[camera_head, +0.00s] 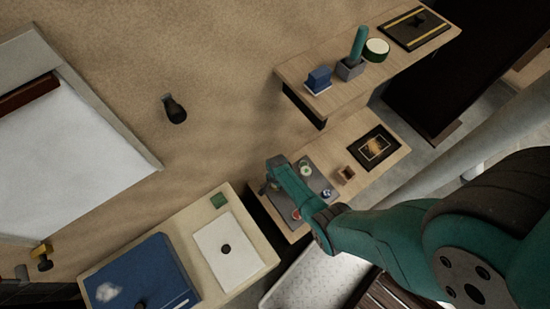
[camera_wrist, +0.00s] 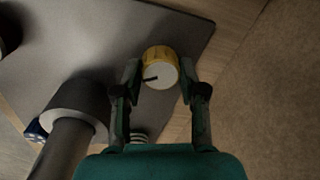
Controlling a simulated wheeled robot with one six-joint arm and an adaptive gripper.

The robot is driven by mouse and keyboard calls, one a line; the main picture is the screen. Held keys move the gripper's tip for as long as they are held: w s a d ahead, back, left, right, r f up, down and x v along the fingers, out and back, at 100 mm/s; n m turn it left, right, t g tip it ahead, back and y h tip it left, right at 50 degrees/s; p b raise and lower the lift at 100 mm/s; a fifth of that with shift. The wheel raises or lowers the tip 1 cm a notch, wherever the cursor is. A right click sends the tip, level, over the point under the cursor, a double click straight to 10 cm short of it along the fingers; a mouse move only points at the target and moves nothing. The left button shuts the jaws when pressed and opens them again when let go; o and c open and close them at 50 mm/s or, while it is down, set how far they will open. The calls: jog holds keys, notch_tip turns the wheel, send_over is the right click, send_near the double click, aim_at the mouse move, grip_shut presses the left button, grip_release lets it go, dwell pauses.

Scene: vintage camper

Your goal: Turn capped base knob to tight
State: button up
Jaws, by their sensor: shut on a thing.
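A knob (camera_wrist: 160,66) with a yellow rim and a pale cap stands near the edge of a grey plate (camera_wrist: 175,25) in the wrist view. A dark pointer mark shows on the left side of its cap. My gripper (camera_wrist: 160,80) is shut on the knob, with one finger on each side of it. In the head view my gripper (camera_head: 268,184) is over the left edge of the same grey plate (camera_head: 312,182), and the knob is mostly hidden there.
A dark upright cylinder (camera_wrist: 72,120) stands close left of my gripper. Small knobs and parts, one green-topped (camera_head: 305,168), are on the plate. A small wooden box (camera_head: 346,174) and a black framed panel (camera_head: 375,148) lie to the right. A shelf (camera_head: 340,95) overhangs behind.

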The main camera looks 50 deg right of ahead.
jog(key=shift+m, duration=1.9)
jog(key=o, duration=1.2)
jog(key=shift+c, duration=0.2)
notch_tip(320, 180, up, 12)
jog(key=shift+s, duration=0.3)
jog(key=shift+a, duration=0.15)
